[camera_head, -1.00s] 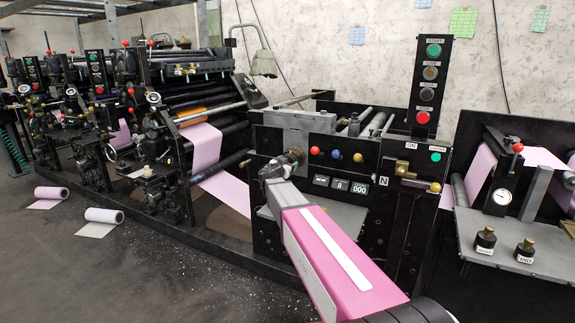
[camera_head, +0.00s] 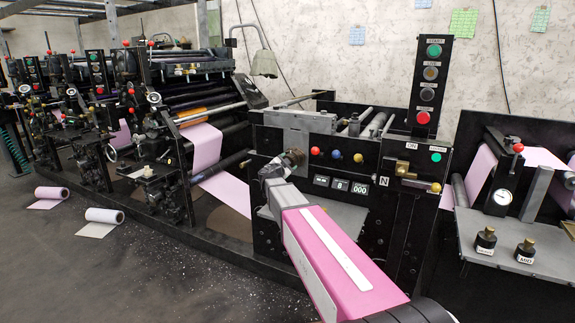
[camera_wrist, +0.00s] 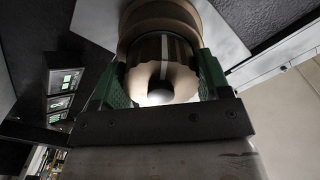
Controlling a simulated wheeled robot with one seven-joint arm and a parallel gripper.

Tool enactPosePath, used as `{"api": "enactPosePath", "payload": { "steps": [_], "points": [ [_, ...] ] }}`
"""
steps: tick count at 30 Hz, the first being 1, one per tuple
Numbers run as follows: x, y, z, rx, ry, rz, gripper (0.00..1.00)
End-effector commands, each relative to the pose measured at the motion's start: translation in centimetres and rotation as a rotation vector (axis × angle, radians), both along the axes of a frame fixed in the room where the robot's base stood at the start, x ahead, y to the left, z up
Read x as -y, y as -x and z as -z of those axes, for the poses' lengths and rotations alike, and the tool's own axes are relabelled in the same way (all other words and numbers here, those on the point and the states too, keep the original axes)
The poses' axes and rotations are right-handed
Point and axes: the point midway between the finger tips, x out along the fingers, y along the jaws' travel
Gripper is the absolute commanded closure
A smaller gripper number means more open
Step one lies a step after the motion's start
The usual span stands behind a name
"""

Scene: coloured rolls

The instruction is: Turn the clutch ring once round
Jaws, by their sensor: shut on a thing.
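The clutch ring (camera_wrist: 160,72) is a brownish round part with a pale line across it, seen close up in the wrist view. My gripper (camera_wrist: 162,82) is shut on it, with a green finger pad at each side. In the head view the ring (camera_head: 296,157) is a small brown-grey part on the front of the black machine, at the tip of my gripper (camera_head: 277,172). The gripper hides part of the ring there.
Red, blue and yellow knobs (camera_head: 336,154) sit just right of the ring. Below them is a counter display (camera_head: 340,185). A post with several buttons (camera_head: 431,85) stands to the right. Two small paper rolls (camera_head: 104,216) lie on the floor at left.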

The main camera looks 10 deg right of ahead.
Motion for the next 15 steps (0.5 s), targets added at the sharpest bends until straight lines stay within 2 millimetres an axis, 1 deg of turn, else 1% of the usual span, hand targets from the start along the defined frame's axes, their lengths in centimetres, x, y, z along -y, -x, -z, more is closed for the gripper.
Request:
{"api": "enactPosePath", "payload": {
  "steps": [15],
  "points": [
    [-0.05,0.06,-0.01,0.152,-0.212,0.001,0.73]
  ]
}}
